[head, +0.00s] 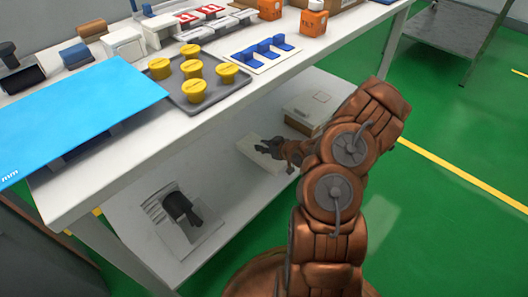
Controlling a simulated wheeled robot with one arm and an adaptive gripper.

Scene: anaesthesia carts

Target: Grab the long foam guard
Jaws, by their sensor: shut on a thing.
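My arm reaches down from the right to the lower shelf of the white bench. My gripper (268,148) is dark grey and sits low over a pale, cream block (257,163) on that shelf. I take this block to be the long foam guard. The gripper looks shut on its upper side. The fingertips are small, and the far part of the block is partly hidden by the gripper and wrist. The block appears to rest on the shelf or just above it.
A pale box (309,107) stands behind the gripper, and a grey-white holder with a black part (181,210) stands at the shelf's front left. The bench top (150,125) overhangs the shelf. It carries a grey tray (215,100) with yellow knobs.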

